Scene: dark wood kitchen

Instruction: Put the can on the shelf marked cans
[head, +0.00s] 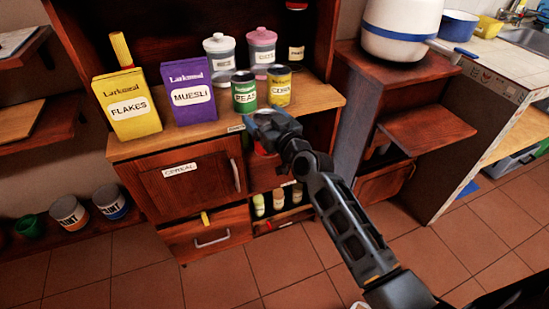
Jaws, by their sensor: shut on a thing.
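My gripper (262,130) is at the front of the cabinet's right side, just below the wooden counter, facing the open compartment there. It is shut on a can, which is mostly hidden by the gripper and the arm. A small red patch (261,150) shows just under the gripper; I cannot tell if it is part of this can. A small label (236,128) sits on the counter's front edge left of the gripper, too small to read surely. A green PEAS can (245,95) and a yellow CORN can (279,91) stand on the counter above.
A yellow FLAKES box (128,106) and a purple MUESLI box (189,97) stand left of the cans, with two jars (219,55) behind. Below are a CEREAL door (195,185), a drawer (205,230) and a bottle shelf (278,218). A side cabinet (350,135) stands close right.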

